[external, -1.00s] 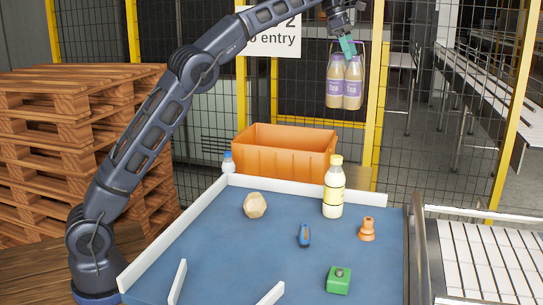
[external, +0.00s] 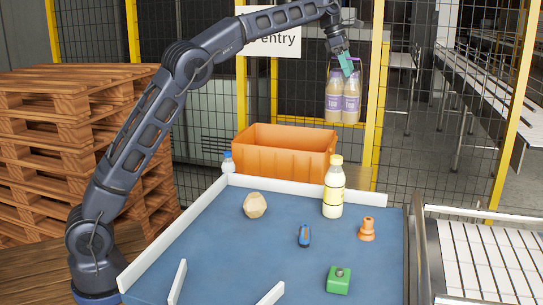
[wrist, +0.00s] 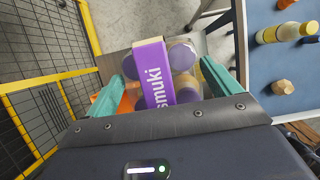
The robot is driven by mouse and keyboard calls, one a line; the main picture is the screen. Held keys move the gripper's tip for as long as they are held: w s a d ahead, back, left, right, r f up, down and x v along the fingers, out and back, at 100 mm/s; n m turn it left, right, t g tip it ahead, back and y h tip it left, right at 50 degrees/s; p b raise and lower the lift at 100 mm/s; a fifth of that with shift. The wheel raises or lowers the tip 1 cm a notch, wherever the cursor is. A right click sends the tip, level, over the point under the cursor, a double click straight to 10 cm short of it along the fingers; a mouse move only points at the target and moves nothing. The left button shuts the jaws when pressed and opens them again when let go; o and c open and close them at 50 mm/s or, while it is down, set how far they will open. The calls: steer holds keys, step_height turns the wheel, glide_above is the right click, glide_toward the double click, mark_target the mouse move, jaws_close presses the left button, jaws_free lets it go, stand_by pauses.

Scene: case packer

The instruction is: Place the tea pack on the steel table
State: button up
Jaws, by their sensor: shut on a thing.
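The tea pack (external: 343,103) is a set of pale bottles with purple labels and caps. It hangs upright from my gripper (external: 346,64), in the air above and behind the orange crate's right end. In the wrist view, the pack's purple carrying strip (wrist: 154,75) lies between the teal fingers of my gripper (wrist: 160,86), with purple caps on both sides. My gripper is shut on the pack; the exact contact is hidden. A blue-topped table (external: 275,235) with white rails stands in front. I cannot tell which surface is the steel table.
An orange crate (external: 270,155) stands behind the blue top. On the blue top are a yellow-capped bottle (external: 333,190), a beige faceted lump (external: 255,205), a blue item (external: 304,236), an orange piece (external: 367,230) and a green block (external: 339,282). A roller conveyor (external: 490,265) is right; wire fencing stands behind.

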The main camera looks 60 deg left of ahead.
step_height(320, 180, down, 34)
steer(key=shift+r, duration=0.25)
stand_by(0.8)
steer(key=o, duration=1.8)
steer(key=shift+f, duration=0.2)
steer(key=v, duration=1.2)
steer(key=s+r+m, duration=0.3)
steer(key=s+r, duration=0.1)
steer(key=s, duration=0.4)
steer(key=s+r+m, duration=0.4)
steer(key=s, duration=0.3)
steer(key=s+d+m+y, duration=0.2)
steer(key=s+m, duration=1.1)
steer(key=s, duration=1.7)
steer(key=s+f+m+t+y, duration=0.1)
steer(key=s+f+m, duration=0.6)
steer(key=s, duration=0.6)
steer(key=shift+s+f, duration=0.2)
steer(key=shift+f, duration=0.05)
